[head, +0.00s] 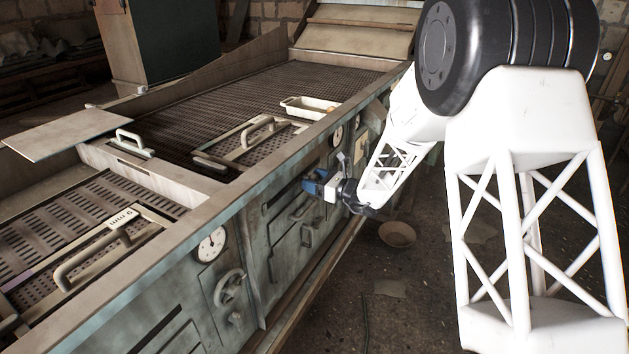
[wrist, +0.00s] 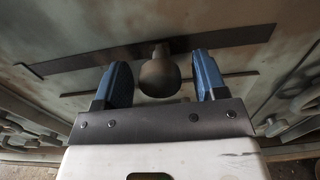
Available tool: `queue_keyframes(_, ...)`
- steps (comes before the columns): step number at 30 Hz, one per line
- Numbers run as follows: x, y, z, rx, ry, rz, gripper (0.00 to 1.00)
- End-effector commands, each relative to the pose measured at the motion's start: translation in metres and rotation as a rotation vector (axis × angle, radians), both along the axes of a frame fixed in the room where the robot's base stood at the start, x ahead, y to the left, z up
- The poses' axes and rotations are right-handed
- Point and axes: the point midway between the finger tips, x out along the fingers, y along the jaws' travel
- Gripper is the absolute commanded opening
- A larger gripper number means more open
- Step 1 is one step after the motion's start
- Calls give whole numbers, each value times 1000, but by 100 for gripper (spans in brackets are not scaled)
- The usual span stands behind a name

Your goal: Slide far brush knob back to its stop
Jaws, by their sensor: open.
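A dark rounded knob (wrist: 159,76) shows in the wrist view, standing out from a long dark slot plate (wrist: 90,58) on the machine's front panel. My gripper (wrist: 161,72) is open, with one blue finger on each side of the knob. A gap shows between the knob and each finger, wider on the right. In the head view my gripper (head: 314,186) is at the machine's front panel, and the knob is hidden there. Whether this is the far brush knob I cannot tell from a label.
The machine's front carries a dial gauge (head: 211,244), a handwheel (head: 229,287) and a second gauge (head: 337,136). Handled screens and a pale tray (head: 309,106) lie on top. A round bowl (head: 397,234) lies on the floor. The floor beside the machine is mostly clear.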

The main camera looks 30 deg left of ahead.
Motion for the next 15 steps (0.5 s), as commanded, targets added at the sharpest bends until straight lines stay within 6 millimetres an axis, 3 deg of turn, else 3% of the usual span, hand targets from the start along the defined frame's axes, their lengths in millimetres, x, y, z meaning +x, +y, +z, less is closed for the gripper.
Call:
queue_keyframes(3,0,0,0,0,0,0,62)
queue_keyframes(15,0,0,0,0,0,0,1)
